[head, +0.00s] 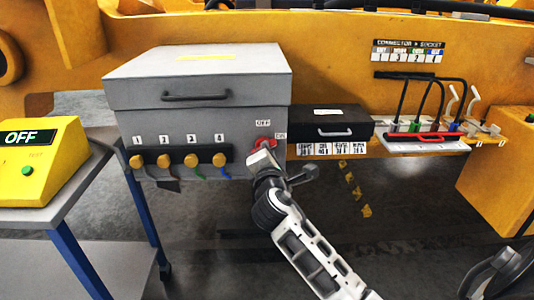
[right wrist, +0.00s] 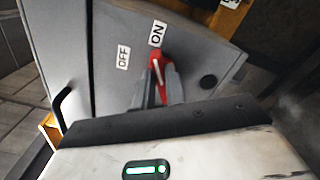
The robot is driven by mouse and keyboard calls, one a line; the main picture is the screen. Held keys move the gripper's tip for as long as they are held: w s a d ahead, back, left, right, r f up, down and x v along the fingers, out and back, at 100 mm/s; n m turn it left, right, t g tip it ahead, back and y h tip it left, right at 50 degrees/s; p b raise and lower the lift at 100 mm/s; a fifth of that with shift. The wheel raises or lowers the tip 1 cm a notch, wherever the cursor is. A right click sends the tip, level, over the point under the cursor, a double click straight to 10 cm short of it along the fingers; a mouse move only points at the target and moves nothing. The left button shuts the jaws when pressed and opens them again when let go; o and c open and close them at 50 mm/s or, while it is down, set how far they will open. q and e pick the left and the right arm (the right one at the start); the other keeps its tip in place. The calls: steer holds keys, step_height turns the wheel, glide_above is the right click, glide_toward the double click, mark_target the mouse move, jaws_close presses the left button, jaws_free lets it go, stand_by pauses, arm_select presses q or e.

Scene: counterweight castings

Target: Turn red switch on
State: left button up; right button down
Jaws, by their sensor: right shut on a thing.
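The red switch (head: 263,142) is a round knob on the front of the grey box, at its lower right. In the head view the OFF label (head: 263,123) is above it and the ON label (head: 280,136) is to its right. In the right wrist view the red switch (right wrist: 157,62) has a white line that points roughly toward the ON label (right wrist: 157,34), not the OFF label (right wrist: 123,57). My right gripper (right wrist: 155,90) is shut on the switch, and its fingers hide part of the knob. My left gripper is not in view.
The grey box (head: 200,85) has a handle and several yellow knobs (head: 191,161) left of the switch. A black case (head: 330,126) sits to its right, beside a rack of cables (head: 428,138). A yellow unit (head: 40,165) reading OFF stands on a table at left.

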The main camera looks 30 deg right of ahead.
steer(key=m, duration=0.2)
steer(key=m+b, duration=0.1)
steer(key=m, duration=0.3)
steer(key=shift+d+f, duration=0.1)
steer(key=shift+f, duration=0.2)
steer(key=shift+b, duration=0.3)
steer(key=c, duration=1.4)
jaws_free()
steer(key=shift+c, duration=0.2)
steer(key=shift+s, duration=0.1)
steer(key=b+v, duration=0.1)
steer(key=v, duration=1.1)
